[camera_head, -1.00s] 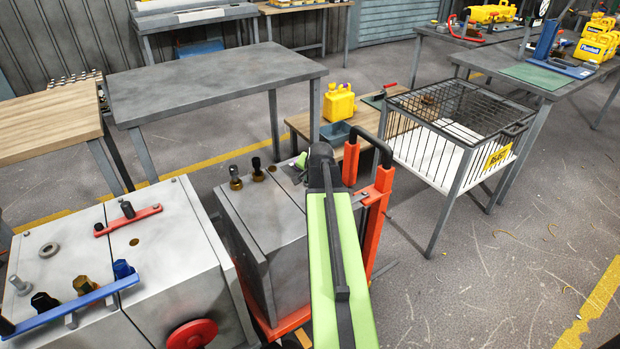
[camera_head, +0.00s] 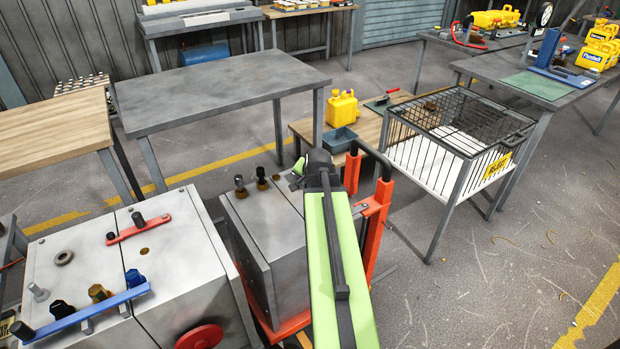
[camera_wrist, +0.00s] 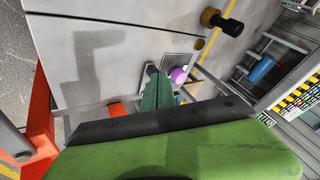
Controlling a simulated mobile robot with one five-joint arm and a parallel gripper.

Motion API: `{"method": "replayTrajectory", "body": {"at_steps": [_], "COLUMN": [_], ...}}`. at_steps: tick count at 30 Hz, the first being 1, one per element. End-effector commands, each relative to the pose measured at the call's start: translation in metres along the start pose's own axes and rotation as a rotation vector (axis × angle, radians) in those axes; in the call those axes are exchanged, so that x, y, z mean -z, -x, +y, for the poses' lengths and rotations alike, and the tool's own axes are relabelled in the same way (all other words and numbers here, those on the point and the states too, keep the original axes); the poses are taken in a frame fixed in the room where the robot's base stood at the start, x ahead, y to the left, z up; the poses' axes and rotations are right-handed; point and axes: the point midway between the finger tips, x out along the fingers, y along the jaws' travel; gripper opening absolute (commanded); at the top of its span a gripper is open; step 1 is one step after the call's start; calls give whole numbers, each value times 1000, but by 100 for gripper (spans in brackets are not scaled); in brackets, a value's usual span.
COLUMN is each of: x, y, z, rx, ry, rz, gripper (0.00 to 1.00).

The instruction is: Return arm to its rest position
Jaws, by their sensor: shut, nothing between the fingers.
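My green arm reaches forward over the grey metal cabinet (camera_head: 262,215) in the head view. My gripper (camera_wrist: 154,72) shows in the wrist view as dark green fingers, shut and empty. In the head view only a small part of it shows beside the black arm joint; the rest is hidden. The cabinet's grey face fills the upper left of the wrist view, with a black and brass knob (camera_wrist: 222,22) on it. A purple round thing (camera_wrist: 178,75) shows just right of the fingertips; I cannot tell whether it touches them.
A larger grey cabinet (camera_head: 165,262) with blue and red handles stands at left. An orange-red frame (camera_head: 376,215) stands right of my arm. A wire-mesh cage (camera_head: 440,178) stands further right. A yellow jerry can (camera_head: 341,108) sits on a low wooden table. Floor at right is open.

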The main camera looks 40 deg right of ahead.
Motion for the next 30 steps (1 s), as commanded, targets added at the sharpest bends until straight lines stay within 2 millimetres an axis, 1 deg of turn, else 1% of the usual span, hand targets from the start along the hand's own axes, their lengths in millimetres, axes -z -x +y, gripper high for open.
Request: {"method": "replayTrajectory", "body": {"at_steps": [1, 4, 20, 22, 23, 30], "x": [0, -3, -5, -3, -2, 20], "y": [18, 29, 28, 32, 35, 76], "z": [-6, -9, -8, -10, -12, -34], "rx": [-1, -2, -3, -3, -3, -3], "ry": [0, 0, -1, -1, -1, -1], "rz": [-1, -1, -2, -2, -2, -2], "gripper": [0, 0, 0, 0, 0, 0]}}
